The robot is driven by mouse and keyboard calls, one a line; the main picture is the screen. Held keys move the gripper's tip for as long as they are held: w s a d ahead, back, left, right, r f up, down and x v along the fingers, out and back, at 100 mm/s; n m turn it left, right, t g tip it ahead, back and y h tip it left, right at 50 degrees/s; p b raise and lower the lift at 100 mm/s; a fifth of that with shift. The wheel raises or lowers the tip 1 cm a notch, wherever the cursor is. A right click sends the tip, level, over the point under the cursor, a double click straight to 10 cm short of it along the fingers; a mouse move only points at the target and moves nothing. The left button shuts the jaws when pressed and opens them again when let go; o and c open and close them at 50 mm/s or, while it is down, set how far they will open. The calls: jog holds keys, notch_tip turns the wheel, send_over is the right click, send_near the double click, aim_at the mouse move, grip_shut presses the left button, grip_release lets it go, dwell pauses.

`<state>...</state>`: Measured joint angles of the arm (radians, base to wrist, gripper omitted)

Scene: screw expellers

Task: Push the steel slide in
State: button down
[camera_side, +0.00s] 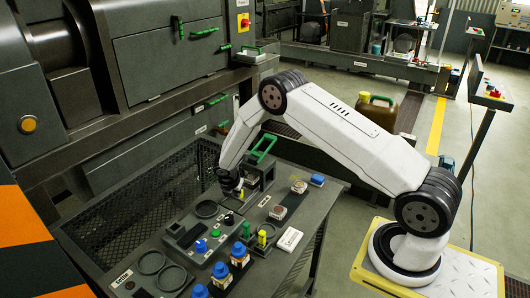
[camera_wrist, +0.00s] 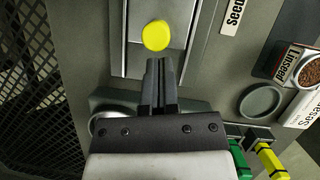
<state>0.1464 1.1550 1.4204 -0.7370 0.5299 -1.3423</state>
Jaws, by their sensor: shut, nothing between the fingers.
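In the wrist view, a flat steel slide (camera_wrist: 138,35) lies in a channel in the grey bench top, with a round yellow knob (camera_wrist: 156,35) on it. My gripper (camera_wrist: 159,62) is shut and empty, its two dark fingers side by side. The fingertips appear just short of the knob in the picture; I cannot tell whether they touch it. In the side view my gripper (camera_side: 236,192) is low over the far part of the bench, by a unit with a green handle (camera_side: 263,147). The slide is not clearly visible there, mostly behind my gripper.
The bench (camera_side: 262,275) carries several blue-capped containers (camera_side: 222,270) at the front. In the wrist view, a round recess (camera_wrist: 262,102) and a Linseed box (camera_wrist: 290,62) are at right. Green (camera_wrist: 240,160) and yellow (camera_wrist: 270,158) handles are lower right. Black mesh (camera_wrist: 40,90) is at left.

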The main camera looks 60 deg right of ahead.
aim_at(245, 193)
jog(key=shift+d, duration=2.45)
jog(key=shift+s+a, duration=0.15)
jog(key=shift+a, duration=0.45)
jog(key=a, duration=0.3)
jog(key=shift+s+a+r, duration=0.15)
jog(key=shift+s, duration=0.2)
jog(key=v, duration=0.9)
jog(key=shift+r, duration=0.3)
